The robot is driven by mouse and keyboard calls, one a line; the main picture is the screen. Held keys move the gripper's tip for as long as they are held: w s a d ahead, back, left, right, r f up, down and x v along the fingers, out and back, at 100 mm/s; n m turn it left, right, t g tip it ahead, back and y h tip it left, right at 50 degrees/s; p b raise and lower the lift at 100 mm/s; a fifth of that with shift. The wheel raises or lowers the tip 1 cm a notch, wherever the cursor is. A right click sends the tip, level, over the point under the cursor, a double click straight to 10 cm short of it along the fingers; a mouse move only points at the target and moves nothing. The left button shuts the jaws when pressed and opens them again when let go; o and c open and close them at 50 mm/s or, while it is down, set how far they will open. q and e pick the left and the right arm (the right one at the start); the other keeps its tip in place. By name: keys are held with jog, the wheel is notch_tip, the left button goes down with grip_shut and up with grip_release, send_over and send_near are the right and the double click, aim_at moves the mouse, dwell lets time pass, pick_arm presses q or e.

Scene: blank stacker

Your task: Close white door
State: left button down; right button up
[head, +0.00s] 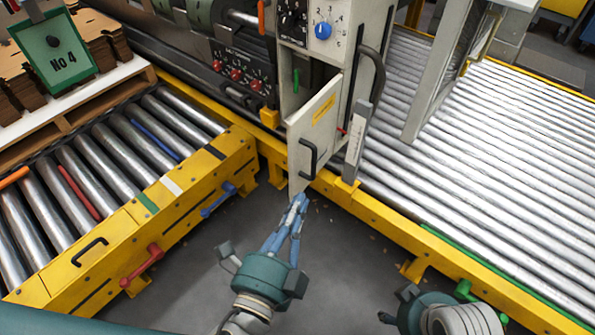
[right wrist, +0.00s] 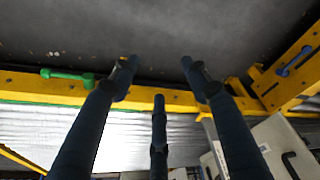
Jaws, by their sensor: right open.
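The white door (head: 318,130) is a panel with a black handle and a yellow label. It stands open from its cabinet, swung out toward me, with a dark gap behind it. A white panel with a black handle, which looks like the same door (right wrist: 272,140), shows at the lower right of the right wrist view. My left gripper (head: 299,199) has its blue fingers drawn together, with the tips at the door's lower corner; I cannot tell whether they touch it. My right gripper (right wrist: 158,75) is open and empty, with its fingers spread above the floor and yellow rail.
A roller conveyor with a yellow frame (head: 180,217) lies left, with red and blue levers sticking out. Another wide roller conveyor (head: 480,140) lies right. A control panel with a blue knob (head: 323,30) is above the door. Grey floor (head: 345,260) between the conveyors is clear.

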aim_at(300, 143)
pick_arm(q)
jog(key=w+p, duration=0.5)
jog(key=w, duration=0.6)
jog(key=shift+r, duration=0.1)
jog(key=shift+w+a, duration=0.3)
jog(key=shift+a, duration=0.2)
pick_arm(e)
notch_tip(300, 143, down, 16)
jog(key=g, duration=0.1)
jog(key=shift+a, duration=0.15)
pick_arm(q)
jog(key=shift+a+p, duration=0.1)
jog(key=shift+p, duration=0.25)
pick_arm(e)
jog(key=shift+s, duration=0.1)
pick_arm(q)
jog(key=shift+w+a+m+g+h, duration=0.3)
jog(key=shift+a+m+h, duration=0.25)
jog(key=shift+h, duration=0.35)
pick_arm(e)
jog(key=shift+s+f, duration=0.45)
jog(key=shift+f, duration=0.3)
pick_arm(q)
jog(key=shift+a+m+h, duration=0.2)
jog(key=shift+m+h, duration=0.05)
jog(key=shift+h, duration=0.05)
pick_arm(e)
jog(key=shift+f, duration=0.1)
